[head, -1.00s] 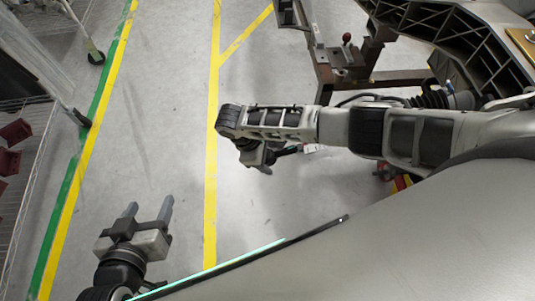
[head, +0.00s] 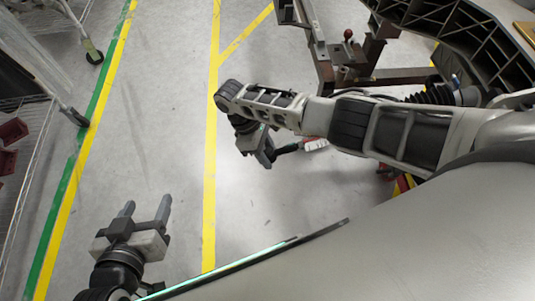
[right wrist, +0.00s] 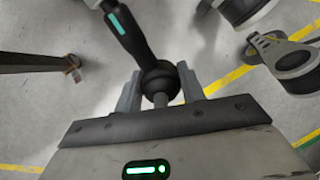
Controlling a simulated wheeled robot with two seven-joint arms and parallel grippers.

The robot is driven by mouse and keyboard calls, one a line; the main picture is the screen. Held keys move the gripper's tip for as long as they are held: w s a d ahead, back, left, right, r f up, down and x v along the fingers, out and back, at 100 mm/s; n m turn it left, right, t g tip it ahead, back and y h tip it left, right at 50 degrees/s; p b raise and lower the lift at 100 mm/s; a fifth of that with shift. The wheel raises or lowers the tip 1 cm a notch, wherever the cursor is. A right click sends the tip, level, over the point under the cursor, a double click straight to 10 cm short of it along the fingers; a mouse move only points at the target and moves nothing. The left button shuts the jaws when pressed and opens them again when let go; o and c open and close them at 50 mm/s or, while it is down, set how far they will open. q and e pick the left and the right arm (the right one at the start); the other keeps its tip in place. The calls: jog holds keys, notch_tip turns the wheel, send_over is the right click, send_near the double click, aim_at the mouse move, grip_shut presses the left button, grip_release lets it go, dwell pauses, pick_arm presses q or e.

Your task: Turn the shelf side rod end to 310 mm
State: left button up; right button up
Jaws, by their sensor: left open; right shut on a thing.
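A black rod end with a round boot (right wrist: 158,82) sits between the two grey fingers of my right gripper (right wrist: 160,88) in the right wrist view. A black rod with a teal band (right wrist: 128,32) runs up from it. In the head view, my right gripper (head: 266,155) hangs below the arm, and the dark rod (head: 288,148) extends right from it, with a white and red piece (head: 315,144) near its far end. The fingers are shut on the rod end. My left gripper (head: 146,209) is open and empty at lower left. No length reading is legible.
A brown steel stand (head: 350,62) and a dark ribbed frame (head: 465,40) are at upper right. A wire shelf rack (head: 25,185) with red bins (head: 10,131) is at the left edge. The grey floor (head: 150,110) between is clear.

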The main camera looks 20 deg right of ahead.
jog(key=g+b, duration=0.2)
jog(key=shift+w+f+m+y+b, duration=0.15)
jog(key=shift+f+m+y+b, duration=0.15)
jog(key=shift+y+b, duration=0.1)
jog(key=shift+g+b, duration=0.4)
jog(key=shift+b, duration=0.25)
jog(key=shift+r+g+y+b, duration=0.25)
jog(key=shift+g+y+b, duration=0.15)
pick_arm(q)
jog(key=f, duration=0.2)
jog(key=d+f, duration=0.1)
jog(key=f, duration=0.2)
jog(key=shift+d+f, duration=0.1)
jog(key=shift+f, duration=0.1)
jog(key=shift+r, duration=0.1)
pick_arm(e)
jog(key=shift+d, duration=0.1)
jog(key=o, duration=1)
jog(key=shift+c, duration=0.2)
